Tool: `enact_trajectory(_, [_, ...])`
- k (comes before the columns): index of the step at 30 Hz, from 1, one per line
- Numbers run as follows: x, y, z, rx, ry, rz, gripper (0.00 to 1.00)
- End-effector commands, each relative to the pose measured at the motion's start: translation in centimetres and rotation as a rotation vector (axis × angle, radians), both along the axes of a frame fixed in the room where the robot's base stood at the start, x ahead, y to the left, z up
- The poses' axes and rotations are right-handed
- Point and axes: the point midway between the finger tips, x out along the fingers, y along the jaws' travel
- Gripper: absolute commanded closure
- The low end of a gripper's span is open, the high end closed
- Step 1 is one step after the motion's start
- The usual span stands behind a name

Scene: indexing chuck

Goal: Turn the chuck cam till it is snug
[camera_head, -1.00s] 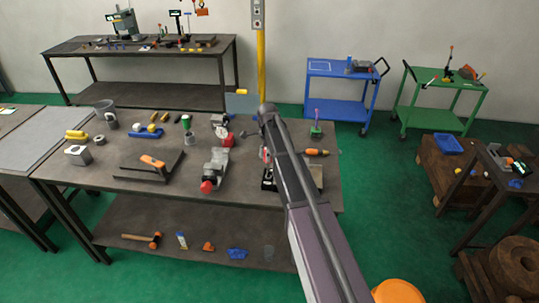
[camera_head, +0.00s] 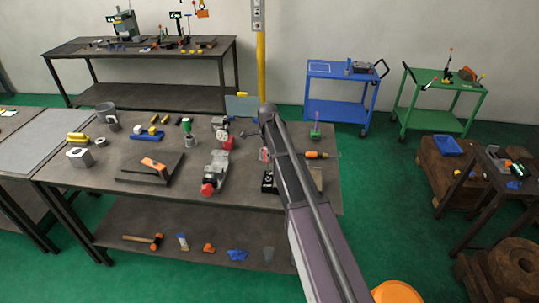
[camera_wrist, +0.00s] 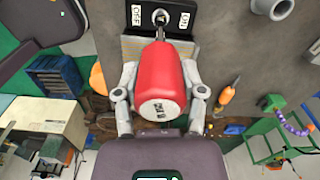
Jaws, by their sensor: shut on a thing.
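The chuck cam's red handle (camera_wrist: 160,78) fills the middle of the wrist view, with a pale lettered end towards the camera. My gripper (camera_wrist: 159,95) has one finger on each side of it and is shut on it. Behind it is a dark plate (camera_wrist: 187,22) with OFF and ON labels and a round metal pivot. In the head view the black base of a fixture (camera_head: 268,183) shows beside my arm, with a small red part above it. My arm hides my gripper and most of the fixture there. I cannot tell how tight the cam is.
The dark workbench (camera_head: 110,198) also holds a grey vise with a red knob (camera_head: 208,188) left of the fixture. An orange-handled tool (camera_head: 316,155) lies to the right, and a green holder (camera_head: 315,134) stands behind it.

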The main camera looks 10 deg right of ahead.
Motion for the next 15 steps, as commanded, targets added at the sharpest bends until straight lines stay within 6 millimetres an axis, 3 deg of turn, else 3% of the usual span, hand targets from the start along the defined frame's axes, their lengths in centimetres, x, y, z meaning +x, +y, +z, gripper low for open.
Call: enact_trajectory(15, [-0.01, -0.01, -0.01, 0.0, 0.0, 0.077, 1.0])
